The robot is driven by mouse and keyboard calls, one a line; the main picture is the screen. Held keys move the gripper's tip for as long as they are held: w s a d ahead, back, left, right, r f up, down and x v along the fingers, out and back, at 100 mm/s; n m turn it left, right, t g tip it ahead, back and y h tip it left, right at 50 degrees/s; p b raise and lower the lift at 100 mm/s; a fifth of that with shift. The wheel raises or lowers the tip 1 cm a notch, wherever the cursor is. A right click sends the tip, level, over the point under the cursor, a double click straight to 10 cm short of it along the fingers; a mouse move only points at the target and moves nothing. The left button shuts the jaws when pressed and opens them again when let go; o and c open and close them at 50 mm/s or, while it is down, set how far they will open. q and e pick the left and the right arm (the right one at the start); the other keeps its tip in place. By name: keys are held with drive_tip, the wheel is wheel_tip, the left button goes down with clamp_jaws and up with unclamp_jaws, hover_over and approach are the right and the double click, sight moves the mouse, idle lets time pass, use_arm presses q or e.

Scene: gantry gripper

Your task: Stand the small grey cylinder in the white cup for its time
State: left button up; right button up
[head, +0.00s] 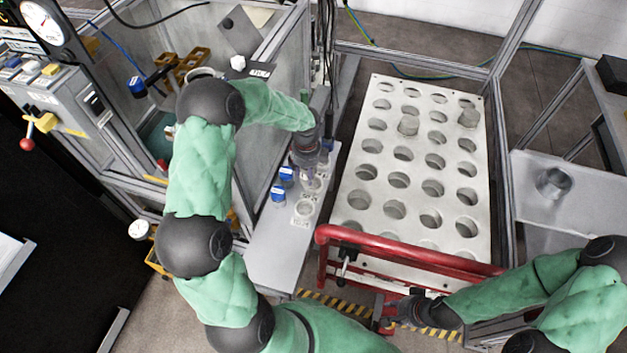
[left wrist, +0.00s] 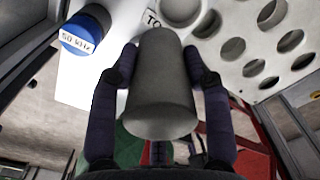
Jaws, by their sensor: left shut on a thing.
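My left gripper (head: 308,162) is shut on the small grey cylinder (left wrist: 160,85), which fills the space between the fingers in the left wrist view. It is over the narrow light shelf; the cylinder is mostly hidden by the gripper in the head view. A pale round cup (head: 312,184) is just below the gripper, and another white cup (head: 303,208) with a label stands nearer on the same shelf. I cannot tell whether the cylinder touches a cup. My right gripper (head: 402,310) is by the red rail, its fingers too unclear to judge.
Blue-and-white labelled items (head: 278,194) stand left of the cups. Right of the shelf is a large white plate (head: 352,195) with rows of holes and two grey cylinders (head: 409,125). A red rail (head: 410,252) crosses its near end. A metal cup (head: 553,182) sits far right.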

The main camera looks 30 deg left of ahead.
use_arm(q)
drive_tip(key=w+f+b, duration=0.1)
drive_tip(key=w+f, duration=0.2)
drive_tip(key=f, duration=0.1)
drive_tip(key=shift+w+f+b, duration=0.35)
drive_tip(key=shift+f, duration=0.05)
drive_tip(key=f+b, duration=0.2)
drive_tip(key=f, duration=0.1)
drive_tip(key=shift+w+f, duration=0.2)
drive_tip(key=shift+f, duration=0.1)
drive_tip(key=shift+r, duration=0.1)
drive_tip(key=o, duration=1.1)
